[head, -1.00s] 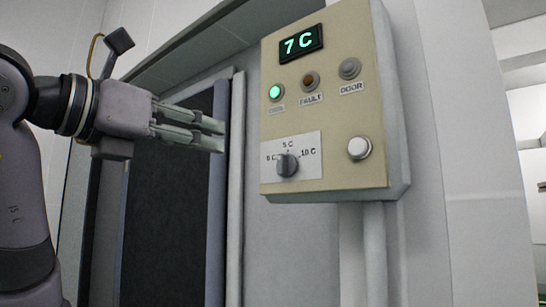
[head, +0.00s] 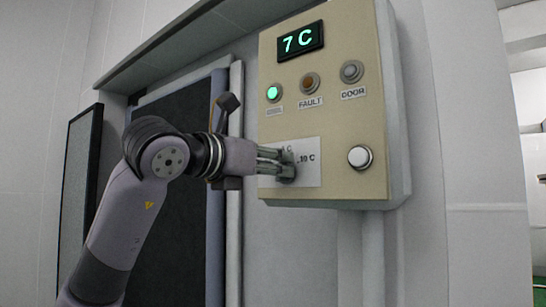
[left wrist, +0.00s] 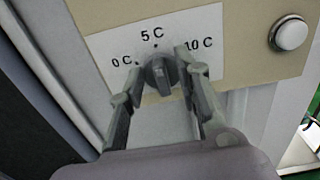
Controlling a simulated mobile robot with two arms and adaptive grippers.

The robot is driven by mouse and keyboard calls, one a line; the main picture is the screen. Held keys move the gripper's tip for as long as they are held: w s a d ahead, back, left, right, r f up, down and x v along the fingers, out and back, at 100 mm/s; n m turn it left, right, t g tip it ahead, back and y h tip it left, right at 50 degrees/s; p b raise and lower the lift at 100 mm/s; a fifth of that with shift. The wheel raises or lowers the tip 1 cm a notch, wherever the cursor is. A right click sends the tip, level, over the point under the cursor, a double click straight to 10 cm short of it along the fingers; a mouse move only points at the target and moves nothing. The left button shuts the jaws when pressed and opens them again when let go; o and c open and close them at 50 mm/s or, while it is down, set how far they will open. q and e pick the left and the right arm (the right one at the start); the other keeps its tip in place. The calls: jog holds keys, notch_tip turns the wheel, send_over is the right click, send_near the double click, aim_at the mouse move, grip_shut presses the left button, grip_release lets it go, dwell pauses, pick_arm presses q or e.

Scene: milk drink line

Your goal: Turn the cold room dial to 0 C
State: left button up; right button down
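The cold room dial (left wrist: 160,74) is a dark grey round knob with a raised grip, on a white plate (left wrist: 105,45) marked 0 C, 5 C and 10 C. The display (head: 300,40) above reads 7 C in green. My left gripper (head: 281,165) is at the dial and hides most of it in the head view. In the left wrist view, the left gripper (left wrist: 158,62) has its fingers spread, one on each side of the dial. Small gaps seem to show, but contact is hard to judge. The exact pointer direction is unclear. My right gripper is not in view.
The beige control box (head: 345,130) also carries a lit green lamp (head: 273,93), an amber fault lamp (head: 309,83), a grey door lamp (head: 351,71) and a white button (head: 359,157). A pipe runs below the box.

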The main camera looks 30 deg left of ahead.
pick_arm(q)
jog(key=shift+w, duration=0.1)
grip_shut()
dwell(0.4)
